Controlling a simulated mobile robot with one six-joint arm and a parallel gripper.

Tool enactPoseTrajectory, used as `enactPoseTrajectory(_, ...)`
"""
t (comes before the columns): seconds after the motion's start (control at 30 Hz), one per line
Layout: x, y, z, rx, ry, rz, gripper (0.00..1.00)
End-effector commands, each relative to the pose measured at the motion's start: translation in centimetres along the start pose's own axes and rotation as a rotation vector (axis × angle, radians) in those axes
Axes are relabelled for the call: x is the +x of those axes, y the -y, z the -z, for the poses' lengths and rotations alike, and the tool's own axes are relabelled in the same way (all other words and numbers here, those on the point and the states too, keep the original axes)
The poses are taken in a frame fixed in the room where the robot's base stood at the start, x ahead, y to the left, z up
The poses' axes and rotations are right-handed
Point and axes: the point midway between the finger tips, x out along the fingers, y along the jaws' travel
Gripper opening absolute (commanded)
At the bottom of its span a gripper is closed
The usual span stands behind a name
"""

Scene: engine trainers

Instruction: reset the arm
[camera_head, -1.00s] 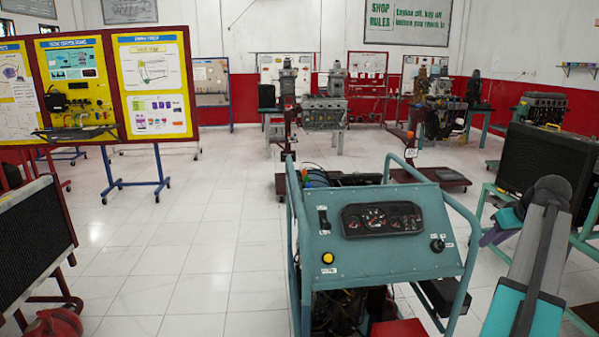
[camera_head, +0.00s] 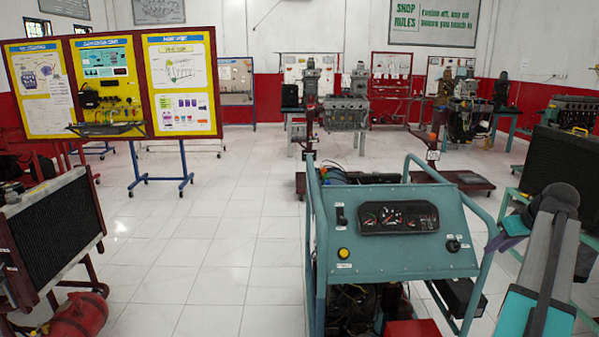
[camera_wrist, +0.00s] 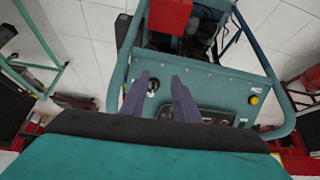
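My arm rises at the right of the head view, grey and teal with a dark joint on top. In the wrist view my gripper (camera_wrist: 160,100) shows two purple fingers standing apart with a gap between them and nothing held. Behind the fingers is the teal engine trainer panel (camera_wrist: 225,90), seen upside down. In the head view a purple part of my gripper (camera_head: 507,236) shows beside the arm, partly hidden behind it; its fingertips are not clear there.
The teal trainer (camera_head: 400,245) with gauges stands close in front. A radiator (camera_head: 60,235) on a red frame and a red tank (camera_head: 78,315) are at left. Yellow display boards (camera_head: 185,85) stand behind. Another radiator (camera_head: 560,170) is at right. White floor (camera_head: 210,240) is clear at centre left.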

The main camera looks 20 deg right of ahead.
Motion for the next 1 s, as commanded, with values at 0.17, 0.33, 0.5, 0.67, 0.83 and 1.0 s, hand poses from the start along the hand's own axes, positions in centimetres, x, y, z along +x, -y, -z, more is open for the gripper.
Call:
enactPoseTrajectory(0.17,3.4,2.9,0.9,-0.031,0.022,0.047,0.28)
enactPoseTrajectory(0.33,8.4,7.4,1.4,-0.072,0.060,0.115,0.28)
enactPoseTrajectory(0.5,14.5,13.5,0.7,-0.122,0.117,0.197,0.28)
enactPoseTrajectory(0.67,19.7,19.4,-0.8,-0.169,0.179,0.267,0.28)
enactPoseTrajectory(0.83,24.5,25.6,-3.4,-0.221,0.248,0.329,0.28)
enactPoseTrajectory(1.0,28.7,31.6,-6.7,-0.266,0.322,0.381,0.28)
